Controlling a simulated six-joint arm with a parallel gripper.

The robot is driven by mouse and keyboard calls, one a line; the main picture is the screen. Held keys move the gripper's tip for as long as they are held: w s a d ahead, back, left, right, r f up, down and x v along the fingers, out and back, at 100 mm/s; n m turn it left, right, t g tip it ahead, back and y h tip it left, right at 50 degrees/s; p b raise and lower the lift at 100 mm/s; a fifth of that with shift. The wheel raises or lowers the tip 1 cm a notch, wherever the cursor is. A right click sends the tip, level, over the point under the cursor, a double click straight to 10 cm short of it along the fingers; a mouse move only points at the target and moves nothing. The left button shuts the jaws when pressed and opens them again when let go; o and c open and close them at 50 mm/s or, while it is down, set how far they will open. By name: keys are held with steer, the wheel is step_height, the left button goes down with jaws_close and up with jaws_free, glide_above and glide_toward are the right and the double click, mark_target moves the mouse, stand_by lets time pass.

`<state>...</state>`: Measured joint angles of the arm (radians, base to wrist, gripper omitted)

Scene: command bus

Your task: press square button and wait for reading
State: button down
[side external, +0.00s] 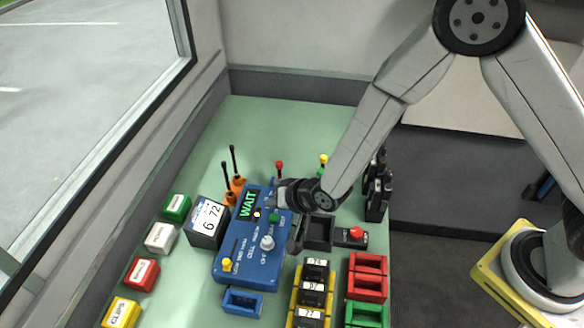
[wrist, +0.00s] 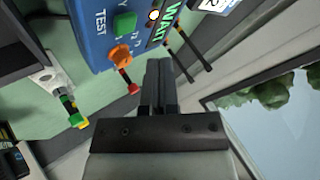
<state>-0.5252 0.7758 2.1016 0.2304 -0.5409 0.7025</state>
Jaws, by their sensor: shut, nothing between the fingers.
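The blue control box (side external: 240,262) stands on the green bench; part of it shows in the wrist view (wrist: 90,42). A green square button (wrist: 125,23) sits on it by the label TEST; it also shows in the side view (side external: 274,217). An orange button (wrist: 120,55) is beside it. The display (side external: 247,204) reads WAIT in green, with a lit white lamp (wrist: 153,15) near it. My gripper (wrist: 159,66) is shut and empty, near the box's far end and away from the green button in the wrist view. In the side view, my gripper hides part of the box.
Thin levers with black (side external: 233,158), red (side external: 279,164) and yellow tips stand behind the box. A meter (side external: 208,215) reading 6 72 is at its left. Coloured blocks line the left edge; trays and a red button (side external: 356,232) lie to the right.

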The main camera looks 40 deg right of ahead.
mark_target(280, 221)
steer(key=shift+r, duration=1.3)
steer(key=s+d+r+n+g+h, duration=0.1)
steer(key=s+d+r+n+g, duration=0.1)
steer(key=s+d, duration=0.5)
steer(key=s+d+r+n+g+h, duration=0.2)
steer(key=s+d+r+g, duration=0.2)
steer(key=d, duration=1.1)
steer(key=s+r, duration=0.2)
steer(key=s, duration=0.2)
steer(key=shift+d+r+n, duration=0.25)
steer(key=shift+r+n, duration=0.15)
steer(key=shift+w, duration=0.1)
